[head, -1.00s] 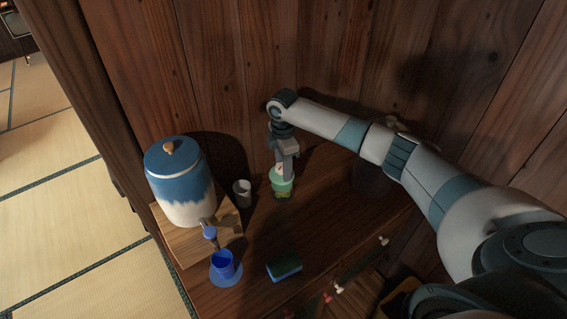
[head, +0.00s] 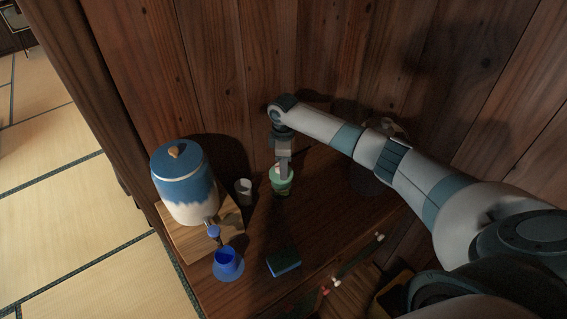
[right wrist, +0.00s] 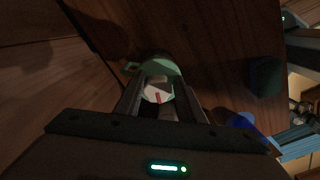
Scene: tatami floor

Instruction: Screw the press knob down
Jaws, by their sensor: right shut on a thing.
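The small green press (head: 282,186) stands upright on the wooden counter near the back wall. My right gripper (head: 284,172) reaches down onto its top from above. In the right wrist view, the gripper (right wrist: 158,98) has its two fingers on either side of the pale press knob (right wrist: 157,90), which bears a red mark. The fingers are shut on the knob. The green body of the press (right wrist: 160,67) shows just beyond it. In the head view the fingers mostly hide the knob. My left gripper is not in view.
A blue-and-white lidded dispenser (head: 186,184) stands on a wooden board (head: 176,236) at the left. A grey cup (head: 243,191) is close left of the press. A blue cup (head: 227,262) and a dark green-blue sponge (head: 284,263) lie nearer the front. The wall is close behind.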

